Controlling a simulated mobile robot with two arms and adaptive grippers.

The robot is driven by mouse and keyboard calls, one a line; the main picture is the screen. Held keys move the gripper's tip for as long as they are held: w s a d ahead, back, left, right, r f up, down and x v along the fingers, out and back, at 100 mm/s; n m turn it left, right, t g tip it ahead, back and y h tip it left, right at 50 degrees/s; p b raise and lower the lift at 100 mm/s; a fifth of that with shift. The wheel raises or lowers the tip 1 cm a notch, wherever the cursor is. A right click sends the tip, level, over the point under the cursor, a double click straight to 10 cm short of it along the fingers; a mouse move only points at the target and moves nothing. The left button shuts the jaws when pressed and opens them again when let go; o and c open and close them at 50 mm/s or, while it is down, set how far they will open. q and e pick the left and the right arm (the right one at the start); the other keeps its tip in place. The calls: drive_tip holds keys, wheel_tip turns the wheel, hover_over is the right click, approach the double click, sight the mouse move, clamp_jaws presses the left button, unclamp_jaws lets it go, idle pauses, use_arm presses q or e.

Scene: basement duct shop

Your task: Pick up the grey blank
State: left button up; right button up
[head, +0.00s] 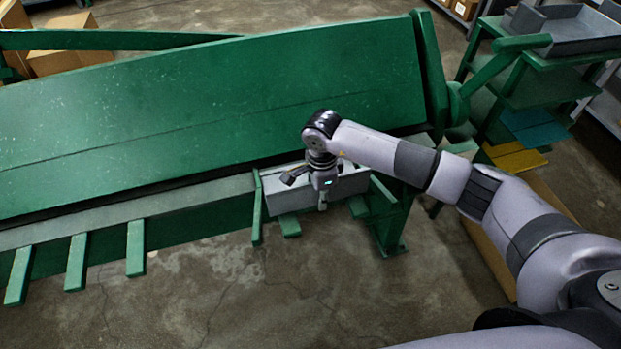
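My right gripper (322,204) points down over the middle of the blank. The gripper covers part of the blank. My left gripper is not in view.
The green machine (220,95) fills the left and middle. Several green bars (136,248) stick out from its front edge. A green stand with a grey tray (570,28) is at the upper right. Cardboard boxes (75,45) lie at the upper left. The concrete floor in front is clear.

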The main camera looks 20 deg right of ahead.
clamp_jaws()
drive_tip(key=shift+r, duration=0.2)
idle(0.6)
